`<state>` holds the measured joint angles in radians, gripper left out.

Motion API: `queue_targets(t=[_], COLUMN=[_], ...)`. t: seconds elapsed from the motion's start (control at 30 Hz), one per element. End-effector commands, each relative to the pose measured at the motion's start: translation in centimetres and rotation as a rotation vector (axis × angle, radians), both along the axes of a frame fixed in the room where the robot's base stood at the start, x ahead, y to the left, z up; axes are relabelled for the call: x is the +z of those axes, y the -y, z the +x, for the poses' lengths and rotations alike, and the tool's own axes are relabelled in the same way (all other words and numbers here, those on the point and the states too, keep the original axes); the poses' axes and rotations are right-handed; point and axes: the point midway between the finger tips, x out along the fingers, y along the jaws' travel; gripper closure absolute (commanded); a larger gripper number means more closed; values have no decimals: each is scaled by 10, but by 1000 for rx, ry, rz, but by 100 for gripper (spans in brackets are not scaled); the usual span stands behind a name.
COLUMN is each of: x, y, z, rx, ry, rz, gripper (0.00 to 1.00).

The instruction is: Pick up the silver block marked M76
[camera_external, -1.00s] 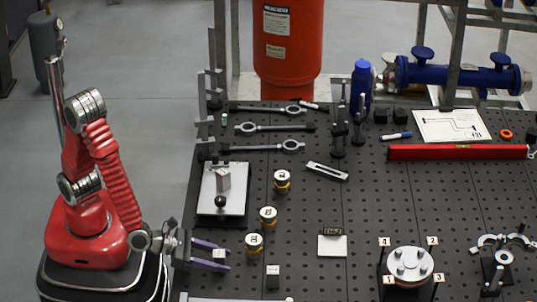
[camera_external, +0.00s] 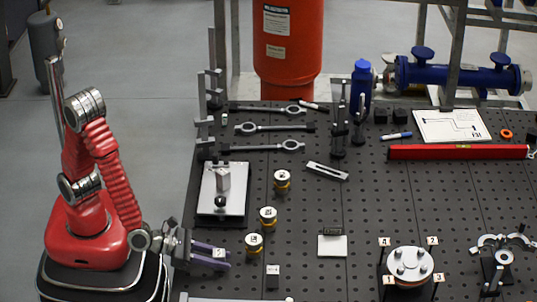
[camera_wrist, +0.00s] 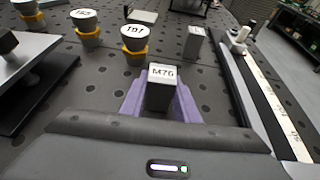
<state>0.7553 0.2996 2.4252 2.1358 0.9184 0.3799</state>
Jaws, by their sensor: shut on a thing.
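The silver block marked M76 (camera_wrist: 161,88) sits between the purple fingers of my gripper (camera_wrist: 160,100) in the wrist view, its label facing up. In the external view my gripper (camera_external: 212,257) is low over the near left part of the table, with the block (camera_external: 219,254) at its fingertips. The fingers are shut on the block. Whether its underside touches the table is hidden. A second silver block (camera_external: 272,275) stands apart to the right of my gripper; it also shows in the wrist view (camera_wrist: 194,42).
Several yellow-banded round pieces (camera_external: 254,243) stand just beyond my gripper. A plate with a black knob and a block (camera_external: 235,207) lies further back left. A long bar (camera_external: 235,299) lies along the near edge. The perforated table (camera_external: 330,205) has free room in the middle.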

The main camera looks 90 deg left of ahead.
Motion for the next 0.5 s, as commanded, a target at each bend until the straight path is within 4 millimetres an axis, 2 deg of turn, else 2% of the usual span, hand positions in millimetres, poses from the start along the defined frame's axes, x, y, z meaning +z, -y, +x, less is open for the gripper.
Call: queue_targets(t=[0.27,0.5], x=[24,59], y=[0,0], z=[0,0], rx=[1,0], ry=[4,4], rz=[-4,-5], gripper=[100,100])
